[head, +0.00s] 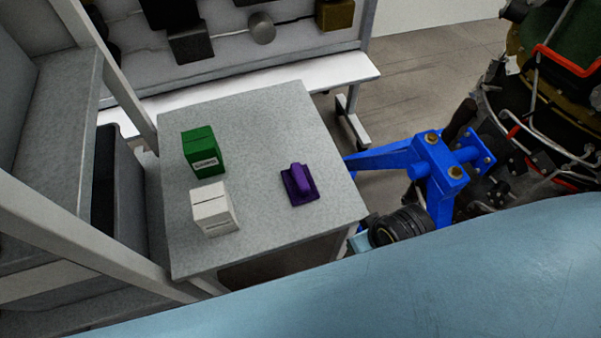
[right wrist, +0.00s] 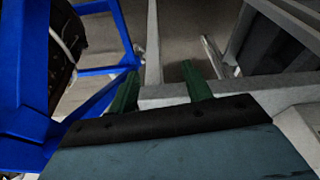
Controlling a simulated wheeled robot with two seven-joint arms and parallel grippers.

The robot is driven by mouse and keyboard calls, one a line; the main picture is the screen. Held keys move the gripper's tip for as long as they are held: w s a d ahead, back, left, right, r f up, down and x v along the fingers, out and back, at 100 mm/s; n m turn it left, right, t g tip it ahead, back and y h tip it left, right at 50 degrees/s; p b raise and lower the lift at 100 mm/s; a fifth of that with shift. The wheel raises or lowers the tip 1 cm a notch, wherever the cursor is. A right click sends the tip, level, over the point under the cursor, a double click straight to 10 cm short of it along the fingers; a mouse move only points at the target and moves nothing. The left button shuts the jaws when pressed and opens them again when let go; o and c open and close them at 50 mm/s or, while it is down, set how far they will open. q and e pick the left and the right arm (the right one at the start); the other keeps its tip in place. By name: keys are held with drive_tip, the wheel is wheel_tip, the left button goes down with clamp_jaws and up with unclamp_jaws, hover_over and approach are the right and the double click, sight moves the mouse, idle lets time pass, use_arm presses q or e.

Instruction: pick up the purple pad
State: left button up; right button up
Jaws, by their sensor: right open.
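The purple pad (head: 299,185), a flat square base with a raised grip on top, lies on the right part of a grey tabletop (head: 255,118) in the head view. Nothing touches it. My right gripper (right wrist: 160,75) shows in the right wrist view, with its two green fingers apart and nothing between them. The pad does not show in that view. My right gripper's fingers do not show in the head view, so its distance to the pad cannot be told. My left gripper is in neither view.
A green box (head: 203,153) and a white box (head: 215,213) stand on the table's left side. A blue metal stand (head: 405,153) is right of the table, with a turbine engine (head: 540,130) beyond. Shelving (head: 60,130) borders the left. The tabletop around the pad is clear.

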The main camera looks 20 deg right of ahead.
drive_tip(key=shift+y, duration=0.6)
drive_tip(key=w+a+r, duration=0.4)
drive_tip(key=w, duration=0.1)
drive_tip(key=shift+w+a+r+p, duration=0.1)
drive_tip(key=shift+a+r+p, duration=0.25)
drive_tip(key=shift+a, duration=0.05)
drive_tip(key=w+a+r+g+p, duration=0.1)
drive_tip(key=w+a+r+p, duration=0.1)
drive_tip(key=w+a+r, duration=0.4)
wheel_tip(320, 180, up, 5)
drive_tip(key=m+g+h, duration=0.2)
hover_over(300, 175)
drive_tip(key=f, duration=0.3)
drive_tip(key=f+b, duration=0.1)
drive_tip(key=f, duration=0.3)
drive_tip(key=shift+w+a+f, duration=0.1)
drive_tip(key=shift+w+a, duration=0.05)
drive_tip(key=shift+a, duration=0.05)
drive_tip(key=shift+d+f, duration=0.2)
drive_tip(key=shift+f, duration=2.5)
drive_tip(key=shift+c, duration=0.4)
clamp_jaws()
